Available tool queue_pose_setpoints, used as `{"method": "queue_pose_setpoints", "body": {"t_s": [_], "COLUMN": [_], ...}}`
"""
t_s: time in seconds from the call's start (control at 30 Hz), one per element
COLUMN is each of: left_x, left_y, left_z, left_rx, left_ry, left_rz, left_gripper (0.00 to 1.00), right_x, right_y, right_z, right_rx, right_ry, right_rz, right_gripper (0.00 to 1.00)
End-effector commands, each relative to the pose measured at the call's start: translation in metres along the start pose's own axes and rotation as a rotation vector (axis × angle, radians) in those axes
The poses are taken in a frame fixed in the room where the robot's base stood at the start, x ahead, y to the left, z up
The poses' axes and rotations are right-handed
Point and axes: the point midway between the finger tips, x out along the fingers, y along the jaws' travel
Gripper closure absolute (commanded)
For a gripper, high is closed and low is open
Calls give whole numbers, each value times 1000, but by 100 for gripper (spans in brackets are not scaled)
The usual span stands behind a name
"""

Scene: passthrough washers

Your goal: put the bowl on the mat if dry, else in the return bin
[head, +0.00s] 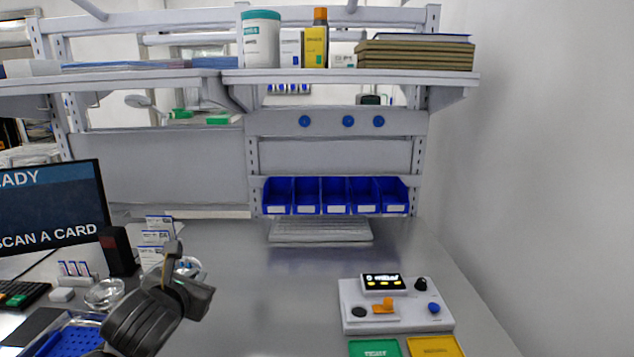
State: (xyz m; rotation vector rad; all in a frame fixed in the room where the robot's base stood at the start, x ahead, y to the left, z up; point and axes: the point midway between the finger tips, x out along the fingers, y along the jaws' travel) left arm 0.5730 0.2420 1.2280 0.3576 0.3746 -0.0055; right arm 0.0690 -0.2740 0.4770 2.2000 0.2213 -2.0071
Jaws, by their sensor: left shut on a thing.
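My left gripper (188,275) is at the lower left, above the grey worktop, and is shut on a pale, round, glassy bowl (194,266). The gripper hides much of this bowl, and I cannot tell whether it is dry or wet. A second clear, shallow dish (105,293) stands on the worktop left of the gripper. A blue perforated tray or mat (72,341) is at the bottom left, partly cut off by the frame. I cannot make out a return bin for certain. My right gripper is not in view.
A monitor (50,205) reading "SCAN A CARD" and a card stand (157,228) are at the left. A control box (395,318) with green (375,348) and yellow (436,346) trays is at the right. Blue bins (335,195) hang at the back. The middle worktop (270,300) is clear.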

Motion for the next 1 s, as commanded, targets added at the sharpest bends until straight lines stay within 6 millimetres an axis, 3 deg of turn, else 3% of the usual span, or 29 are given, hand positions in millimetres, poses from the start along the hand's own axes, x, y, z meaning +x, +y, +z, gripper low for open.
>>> {"method": "queue_pose_setpoints", "body": {"t_s": [0.13, 0.6, 1.0], "left_x": [-18, 3, 3], "left_y": [-22, -36, -36], "left_z": [6, -40, -41], "left_rx": [25, 23, 22], "left_ry": [-27, -22, -21], "left_rz": [-66, -57, -58], "left_gripper": [100, 100, 100], "right_x": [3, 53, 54], "right_y": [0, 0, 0], "right_z": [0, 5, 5], "right_rx": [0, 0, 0], "right_ry": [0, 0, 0], "right_rz": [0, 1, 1], "right_gripper": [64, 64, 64]}}
